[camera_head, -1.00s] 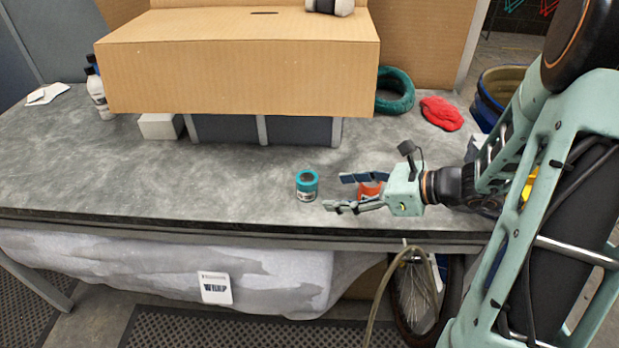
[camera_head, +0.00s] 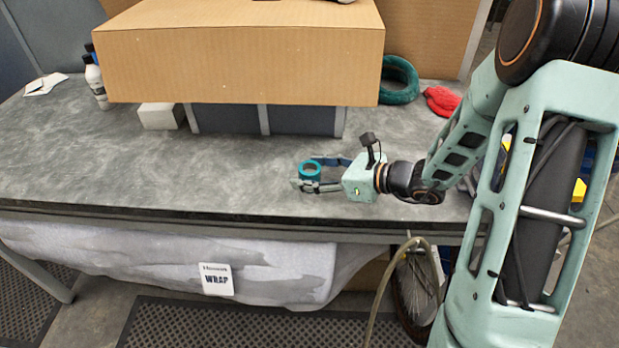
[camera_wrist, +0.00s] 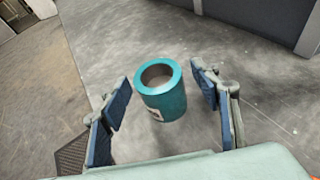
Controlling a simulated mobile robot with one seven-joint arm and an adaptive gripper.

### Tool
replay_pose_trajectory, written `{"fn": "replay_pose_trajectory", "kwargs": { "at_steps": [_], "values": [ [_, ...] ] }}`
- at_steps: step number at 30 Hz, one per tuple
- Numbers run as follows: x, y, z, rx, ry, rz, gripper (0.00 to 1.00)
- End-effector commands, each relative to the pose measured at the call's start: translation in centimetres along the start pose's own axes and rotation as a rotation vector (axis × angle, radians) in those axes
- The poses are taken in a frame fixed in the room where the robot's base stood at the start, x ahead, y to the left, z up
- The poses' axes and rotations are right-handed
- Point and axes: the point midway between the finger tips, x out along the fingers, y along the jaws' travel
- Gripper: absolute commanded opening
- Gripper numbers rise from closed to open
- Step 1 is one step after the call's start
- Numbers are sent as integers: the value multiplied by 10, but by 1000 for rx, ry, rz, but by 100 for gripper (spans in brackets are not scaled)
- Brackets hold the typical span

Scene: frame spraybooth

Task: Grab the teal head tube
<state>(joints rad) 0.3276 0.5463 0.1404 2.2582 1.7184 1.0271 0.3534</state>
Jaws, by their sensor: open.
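The teal head tube (camera_head: 310,170) is a short hollow cylinder standing upright on the grey table. In the wrist view the teal head tube (camera_wrist: 161,90) shows its open top and part of a pale label low on its side. My gripper (camera_head: 306,174) is open, low over the table, with a finger on either side of the tube. In the wrist view my gripper (camera_wrist: 158,78) has its two blue-padded fingers spread, with visible gaps between each pad and the tube.
A large cardboard box (camera_head: 240,60) overhangs the back of the table (camera_head: 130,190). A teal ring (camera_head: 399,82) and a red cloth (camera_head: 441,101) lie at the back right. White bottles (camera_head: 96,82) stand at the back left. The table left of the tube is clear.

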Motion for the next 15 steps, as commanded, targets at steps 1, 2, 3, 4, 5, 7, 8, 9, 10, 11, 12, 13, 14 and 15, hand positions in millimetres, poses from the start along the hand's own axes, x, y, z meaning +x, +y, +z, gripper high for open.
{"fn": "replay_pose_trajectory", "kwargs": {
  "at_steps": [1,2,3,4,5,7,8,9,10,11,12,13,14,15],
  "values": [
    [4,1,0,0,0,2,57],
    [5,0,0,0,0,1,57],
    [6,0,0,0,0,1,57],
    [6,0,0,0,0,1,57],
    [6,0,0,0,0,0,57],
    [6,0,0,0,0,0,57],
    [6,0,0,0,0,0,57],
    [6,0,0,0,0,0,56],
    [6,0,0,0,0,0,53],
    [6,0,0,0,0,0,50],
    [6,0,0,0,0,0,45],
    [6,0,0,0,0,0,42],
    [6,0,0,0,0,0,38],
    [6,0,0,0,0,0,34]
  ]
}}
